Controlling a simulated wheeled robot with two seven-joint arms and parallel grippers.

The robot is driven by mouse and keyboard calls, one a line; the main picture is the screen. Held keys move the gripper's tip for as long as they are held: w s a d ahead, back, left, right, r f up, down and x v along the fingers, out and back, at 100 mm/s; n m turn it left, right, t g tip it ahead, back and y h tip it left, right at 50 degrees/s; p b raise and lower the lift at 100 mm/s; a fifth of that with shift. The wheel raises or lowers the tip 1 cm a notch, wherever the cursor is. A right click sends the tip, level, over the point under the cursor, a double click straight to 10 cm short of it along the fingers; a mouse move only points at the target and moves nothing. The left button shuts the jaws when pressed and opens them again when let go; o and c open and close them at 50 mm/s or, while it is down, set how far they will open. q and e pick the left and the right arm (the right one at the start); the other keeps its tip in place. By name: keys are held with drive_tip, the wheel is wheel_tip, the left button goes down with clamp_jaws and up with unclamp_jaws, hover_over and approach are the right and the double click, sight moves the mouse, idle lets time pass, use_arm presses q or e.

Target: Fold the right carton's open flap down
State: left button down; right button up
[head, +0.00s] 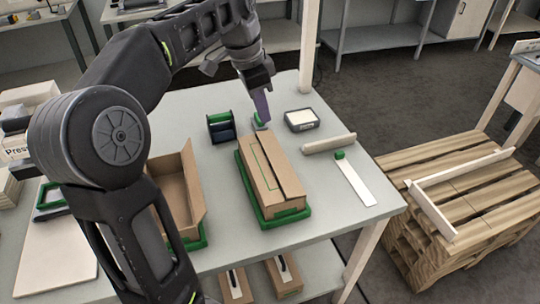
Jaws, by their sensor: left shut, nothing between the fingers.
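The right carton (268,170) is a brown box sitting in a green-rimmed holder (254,205) near the middle of the table. Its top looks mostly covered by flaps, with a dark gap line running lengthwise; I cannot tell how far any flap stands up. My left gripper (263,110) is shut and empty, pointing down just beyond the carton's far end, apart from it as far as I can tell. The left carton (190,195) stands open in another green holder, partly hidden by my left arm. My right gripper is out of view.
A green-and-black dispenser (221,128), a small box with a white top (301,120), a rolled paper tube (328,144) and a white strip with a green end (355,182) lie around the carton. A wooden pallet (470,200) stands right of the table.

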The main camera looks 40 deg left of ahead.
sight(272, 161)
use_arm(q)
drive_tip(key=x, duration=0.8)
drive_tip(key=s+x, duration=0.1)
drive_tip(key=x, duration=0.3)
drive_tip(key=shift+a+f+p, duration=0.2)
drive_tip(key=shift+f+p, duration=0.15)
drive_tip(key=shift+f, duration=0.7)
drive_tip(key=shift+a, duration=0.1)
